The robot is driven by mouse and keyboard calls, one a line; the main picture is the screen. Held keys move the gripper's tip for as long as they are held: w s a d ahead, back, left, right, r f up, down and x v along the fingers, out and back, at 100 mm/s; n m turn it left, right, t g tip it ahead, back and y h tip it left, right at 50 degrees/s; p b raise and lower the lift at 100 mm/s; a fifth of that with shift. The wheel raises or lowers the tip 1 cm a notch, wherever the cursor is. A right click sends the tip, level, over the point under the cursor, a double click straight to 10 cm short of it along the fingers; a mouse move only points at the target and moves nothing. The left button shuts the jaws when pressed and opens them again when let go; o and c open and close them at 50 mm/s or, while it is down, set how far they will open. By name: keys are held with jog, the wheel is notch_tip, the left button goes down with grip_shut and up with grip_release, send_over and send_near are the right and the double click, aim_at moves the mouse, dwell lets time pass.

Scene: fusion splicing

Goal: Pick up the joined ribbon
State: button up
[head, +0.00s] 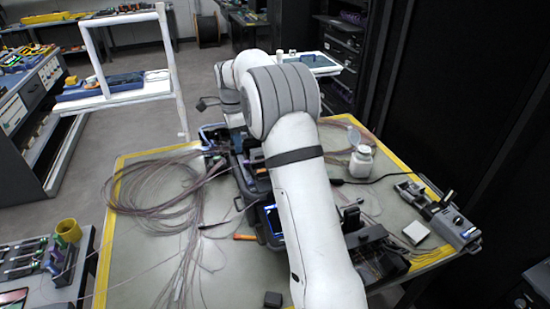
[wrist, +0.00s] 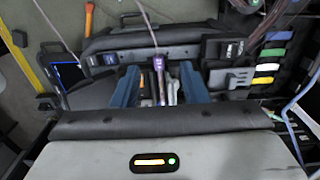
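My gripper (wrist: 159,70) points down over the fusion splicer, its two blue fingers well apart with nothing clamped between them. A thin pale ribbon (wrist: 148,24) comes from the top of the wrist view to a purple-topped piece (wrist: 158,63) that shows between the fingers. Whether the fingers touch that piece I cannot tell. The splicer's dark body (wrist: 180,34) lies around the fingers. In the head view, my arm hides the gripper and most of the splicer; its lit screen (head: 273,219) shows left of the arm. The joint in the ribbon is too small to make out.
Loops of fibre ribbon (head: 135,190) lie on the left of the yellow-edged table (head: 140,285). An orange-handled tool (head: 245,237) lies before the splicer. A white bottle (head: 361,163) and a grey device (head: 455,228) stand at the right. Coloured clips (wrist: 268,66) sit near the fingers.

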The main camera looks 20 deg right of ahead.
aim_at(244, 162)
jog(key=f, duration=0.2)
jog(key=d+f+p, duration=0.1)
jog(key=f, duration=0.4)
jog(key=shift+s+d, duration=0.2)
jog(key=shift+d, duration=0.15)
jog(key=shift+f, duration=0.3)
jog(key=shift+c, duration=0.3)
grip_shut()
